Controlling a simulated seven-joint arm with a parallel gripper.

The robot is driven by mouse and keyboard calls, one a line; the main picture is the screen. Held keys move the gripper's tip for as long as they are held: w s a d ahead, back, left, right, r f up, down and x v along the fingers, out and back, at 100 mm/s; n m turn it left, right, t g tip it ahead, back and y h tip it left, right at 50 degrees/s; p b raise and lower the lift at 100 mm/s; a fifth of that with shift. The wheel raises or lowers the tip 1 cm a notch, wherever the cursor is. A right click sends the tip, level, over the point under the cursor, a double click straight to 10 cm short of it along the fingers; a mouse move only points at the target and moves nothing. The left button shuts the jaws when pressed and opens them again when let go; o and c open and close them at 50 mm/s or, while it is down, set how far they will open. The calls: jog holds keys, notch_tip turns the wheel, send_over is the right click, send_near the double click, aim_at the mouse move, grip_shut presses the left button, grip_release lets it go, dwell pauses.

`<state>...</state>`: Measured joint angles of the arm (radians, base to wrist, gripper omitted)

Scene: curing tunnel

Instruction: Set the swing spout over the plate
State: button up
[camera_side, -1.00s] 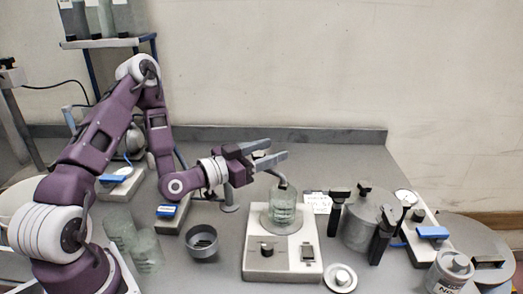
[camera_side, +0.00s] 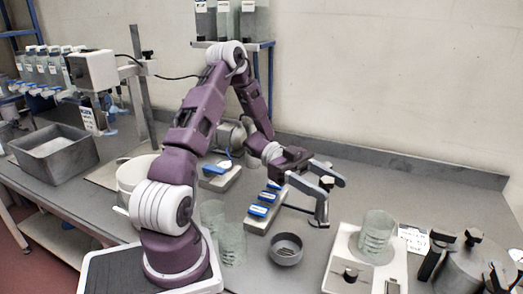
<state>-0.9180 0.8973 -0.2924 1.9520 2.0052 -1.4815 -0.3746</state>
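A grey bowl (camera_side: 286,250) and a block with blue switches (camera_side: 262,209) lie left of the plate. Clear ribbed vessels (camera_side: 231,243) stand near my base. A grey lidded pot (camera_side: 462,272) stands right of the plate. The bench behind the plate is clear.

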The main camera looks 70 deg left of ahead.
jog(key=s+a+m+g, duration=0.2)
jog(key=s+a+g, duration=0.1)
jog(key=a, duration=0.5)
notch_tip(320, 180, up, 11)
jog(key=w+d+r+n+t+y, duration=0.1)
jog(key=w+d+r+t+y, duration=0.15)
jog(key=w+r+t, duration=0.4)
jog(key=w+d+r+n+t+y, duration=0.2)
jog(key=w+r+t+y, duration=0.1)
jog(key=w, duration=0.6)
notch_tip(320, 180, up, 7)
jog(key=w+a+n+t+y, duration=0.1)
jog(key=w+n+t+y, duration=0.1)
jog(key=n+t+y, duration=0.6)
jog(key=s+f+n+g+y, duration=0.3)
jog(key=s+n+g+y, duration=0.2)
jog(key=s+g+y, duration=0.5)
jog(key=s+d+f+g+h, duration=0.1)
jog(key=s+d+f+h, duration=0.1)
jog(key=s, duration=0.5)
jog(key=s+d+f+g+h, duration=0.2)
jog(key=s+d+f, duration=0.2)
jog(key=s, duration=0.3)
jog(key=s+d+f+g+h, duration=0.1)
jog(key=s+d+f+h, duration=0.1)
jog(key=s, duration=0.5)
notch_tip(320, 180, down, 3)
jog(key=shift+d+r+g, duration=0.2)
jog(key=shift+d+g, duration=0.15)
jog(key=shift+d, duration=0.35)
